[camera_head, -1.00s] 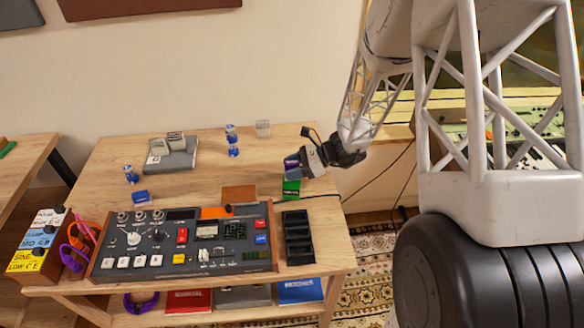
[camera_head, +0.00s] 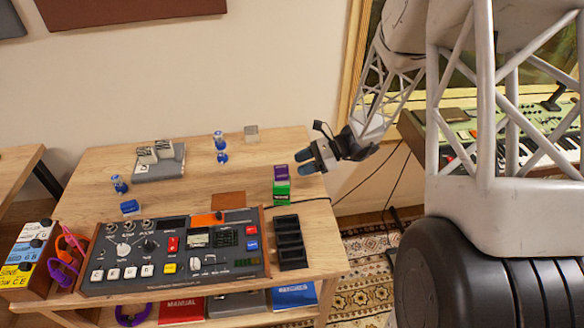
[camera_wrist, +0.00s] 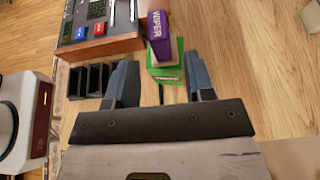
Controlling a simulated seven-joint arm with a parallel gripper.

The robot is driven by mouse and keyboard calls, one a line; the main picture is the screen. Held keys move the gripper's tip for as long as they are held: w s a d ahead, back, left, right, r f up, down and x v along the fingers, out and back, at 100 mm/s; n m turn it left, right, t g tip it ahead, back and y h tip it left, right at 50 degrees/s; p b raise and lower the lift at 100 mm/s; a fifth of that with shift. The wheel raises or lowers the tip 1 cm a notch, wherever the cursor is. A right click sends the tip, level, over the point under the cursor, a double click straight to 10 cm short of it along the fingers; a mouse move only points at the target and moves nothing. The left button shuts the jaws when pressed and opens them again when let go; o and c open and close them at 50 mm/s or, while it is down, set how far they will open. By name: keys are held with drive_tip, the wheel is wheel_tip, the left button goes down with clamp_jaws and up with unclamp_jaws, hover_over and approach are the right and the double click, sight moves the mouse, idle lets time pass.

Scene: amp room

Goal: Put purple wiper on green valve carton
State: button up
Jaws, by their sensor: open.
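The purple wiper (camera_head: 281,173) is a small box that rests on top of the green valve carton (camera_head: 282,194), near the right side of the table. In the wrist view the purple wiper (camera_wrist: 159,37), with "WIPER" lettering, lies over the green carton (camera_wrist: 165,72), part of which shows beneath it. My gripper (camera_head: 304,176) is open and empty, just right of the two stacked things and apart from them. In the wrist view its two blue-grey fingers (camera_wrist: 163,85) are spread, with the stack beyond their tips.
A black compartment tray (camera_head: 291,243) stands in front of the carton, beside a mixer console (camera_head: 172,252). Blue-and-white items (camera_head: 220,148), a small translucent block (camera_head: 251,133) and a grey case (camera_head: 160,166) are farther back. The table between is mostly clear. A cable runs off the right edge.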

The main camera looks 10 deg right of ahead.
drive_tip(key=shift+v, duration=2.4)
drive_tip(key=s+r+n+t+h, duration=0.1)
drive_tip(key=s+r+n+h, duration=0.5)
drive_tip(key=s, duration=0.9)
drive_tip(key=s+r+n+t+h, duration=0.1)
drive_tip(key=s+r+n+h, duration=0.6)
drive_tip(key=s+r+n, duration=0.4)
drive_tip(key=s+r, duration=0.5)
drive_tip(key=shift+s+a+n+t+h, duration=0.15)
drive_tip(key=shift+s+n+t+h, duration=0.15)
drive_tip(key=shift+n, duration=0.1)
